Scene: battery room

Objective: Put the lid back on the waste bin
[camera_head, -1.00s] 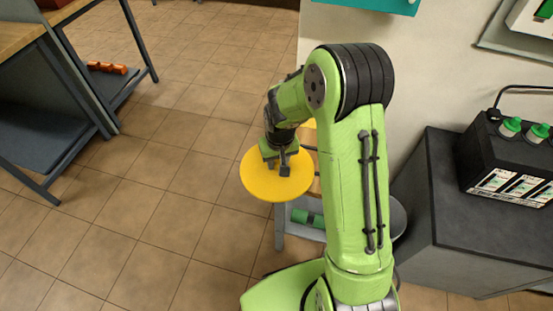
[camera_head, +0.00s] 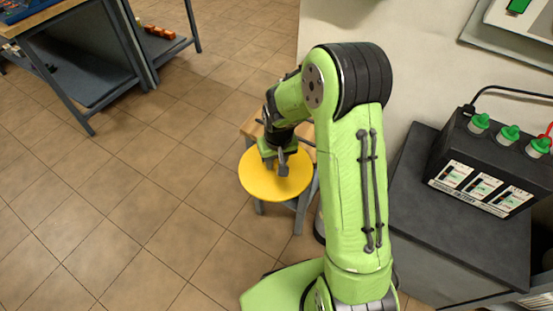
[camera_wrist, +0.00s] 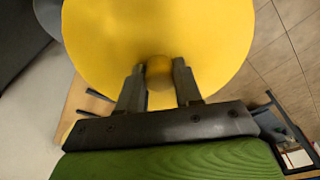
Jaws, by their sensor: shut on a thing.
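The lid is a round yellow disc (camera_head: 262,187) with a small round knob (camera_wrist: 159,72). My gripper (camera_head: 282,163) is shut on the knob and holds the lid roughly level above the floor. In the wrist view the two fingers of my gripper (camera_wrist: 160,88) stand on either side of the knob, and the lid fills the upper middle. The waste bin cannot be clearly made out. A grey rounded shape (camera_wrist: 47,14) at the wrist view's top left, partly hidden by the lid, may be its rim.
A small wood-topped table (camera_head: 250,127) with grey legs stands behind and under the lid, mostly hidden. A dark cabinet (camera_head: 425,225) carries a black battery (camera_head: 490,165) with green caps at right. A workbench (camera_head: 95,75) stands at the upper left. Tiled floor is clear at left.

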